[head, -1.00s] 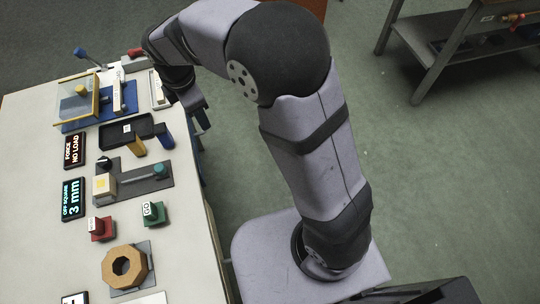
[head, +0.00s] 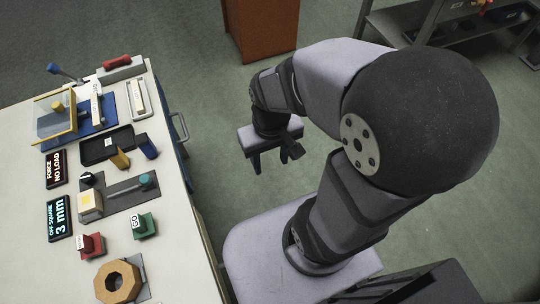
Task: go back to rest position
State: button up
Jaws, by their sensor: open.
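My gripper (head: 270,160) hangs over the green floor to the right of the table, apart from it. It points down, its fingers are apart and nothing shows between them. The arm is folded back over my own base. The white table (head: 30,255) with its devices is at the left, and no part of my arm is above it.
On the table stand a black tray (head: 97,155) with a yellow and a blue block, a red button (head: 90,246), a green GO button (head: 144,225), an octagonal wooden ring (head: 103,289) and two displays (head: 59,218). A brown cabinet (head: 262,25) and a shelf (head: 455,30) stand behind.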

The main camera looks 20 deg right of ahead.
notch_tip(320, 180, up, 6)
jog(key=p, duration=0.5)
jog(key=shift+f+p, duration=0.15)
jog(key=shift+p, duration=0.25)
